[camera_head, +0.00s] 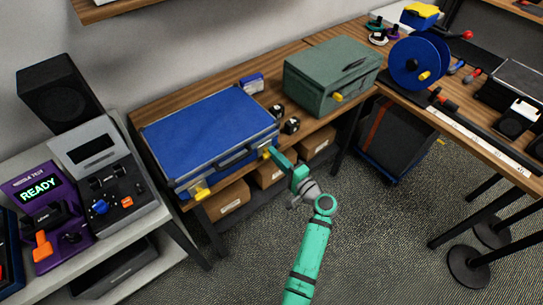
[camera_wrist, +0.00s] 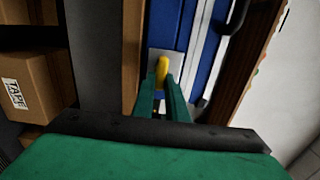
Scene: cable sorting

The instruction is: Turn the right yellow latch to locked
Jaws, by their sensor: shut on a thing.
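A blue case (camera_head: 207,135) lies closed on the wooden bench, with two yellow latches on its front side. The right yellow latch (camera_head: 266,153) is at my gripper's fingertips. The left yellow latch (camera_head: 201,190) is apart from my gripper. My gripper (camera_head: 273,154) reaches in from the lower right at the case's front right. In the wrist view, my gripper's green fingers (camera_wrist: 162,92) are shut on the right yellow latch (camera_wrist: 162,68), which stands on a pale plate on the blue case (camera_wrist: 172,22). The fingers hide the latch's lower part.
A green-grey box (camera_head: 325,75) with a yellow handle stands right of the case, with small black items (camera_head: 290,126) between them. Cardboard boxes (camera_head: 228,199) sit on the shelf below the bench. The floor (camera_head: 385,215) to the right is open.

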